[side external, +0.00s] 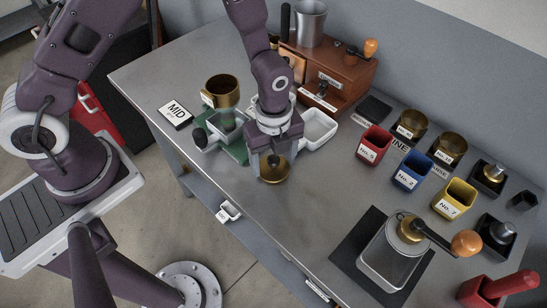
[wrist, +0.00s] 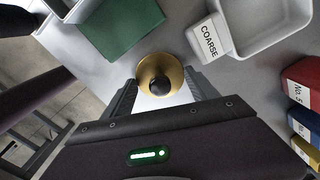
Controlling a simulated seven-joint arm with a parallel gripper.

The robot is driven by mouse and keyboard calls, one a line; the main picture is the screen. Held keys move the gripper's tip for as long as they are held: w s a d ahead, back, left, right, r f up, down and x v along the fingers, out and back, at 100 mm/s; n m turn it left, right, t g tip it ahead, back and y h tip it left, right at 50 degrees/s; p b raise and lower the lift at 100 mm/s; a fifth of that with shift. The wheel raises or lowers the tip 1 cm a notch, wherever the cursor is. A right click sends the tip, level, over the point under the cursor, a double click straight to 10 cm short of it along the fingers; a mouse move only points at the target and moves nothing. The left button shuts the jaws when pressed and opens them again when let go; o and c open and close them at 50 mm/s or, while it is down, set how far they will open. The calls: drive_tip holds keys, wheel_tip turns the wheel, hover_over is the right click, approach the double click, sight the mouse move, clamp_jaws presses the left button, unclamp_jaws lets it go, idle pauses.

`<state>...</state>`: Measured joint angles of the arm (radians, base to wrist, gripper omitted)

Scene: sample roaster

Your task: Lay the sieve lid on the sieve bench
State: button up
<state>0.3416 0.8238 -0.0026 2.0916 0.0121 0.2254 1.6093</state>
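The sieve lid appears to be the round brass piece with a black knob (side external: 275,174), below my gripper on the steel table. In the wrist view this brass lid (wrist: 146,74) lies centred between my fingers, knob towards the camera. My gripper (side external: 273,155) points down over it. In the wrist view the gripper's (wrist: 161,82) two fingers stand wide apart, one on each side of the lid, and not closed on the knob. Whether they touch the rim cannot be told. The sieve bench may be the green base (side external: 237,152), left of my gripper, partly hidden; it also shows in the wrist view (wrist: 122,27).
A white tray (side external: 320,128) labelled COARSE stands right of my gripper. Red, blue and yellow bins (side external: 410,172) stand right, with a grinder (side external: 390,255) in front. Bare table lies between.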

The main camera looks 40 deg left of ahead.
drive_tip(key=shift+o, duration=0.8)
wheel_tip(320, 180, up, 12)
wheel_tip(320, 180, up, 13)
drive_tip(key=n+t, duration=0.3)
drive_tip(key=n, duration=0.7)
hover_over(274, 159)
drive_tip(key=s+a, duration=0.5)
drive_tip(key=a, duration=0.2)
drive_tip(key=s+a+r+n+t, duration=0.1)
drive_tip(key=s+a+r+n, duration=0.1)
drive_tip(key=s+n, duration=0.3)
drive_tip(key=s+a+r+n+t, duration=0.1)
drive_tip(key=s+a+r+n, duration=0.1)
drive_tip(key=s+n, duration=0.4)
drive_tip(key=shift+s+a+r+n+t, duration=0.3)
drive_tip(key=shift+r+n, duration=0.1)
drive_tip(key=shift+n, duration=0.4)
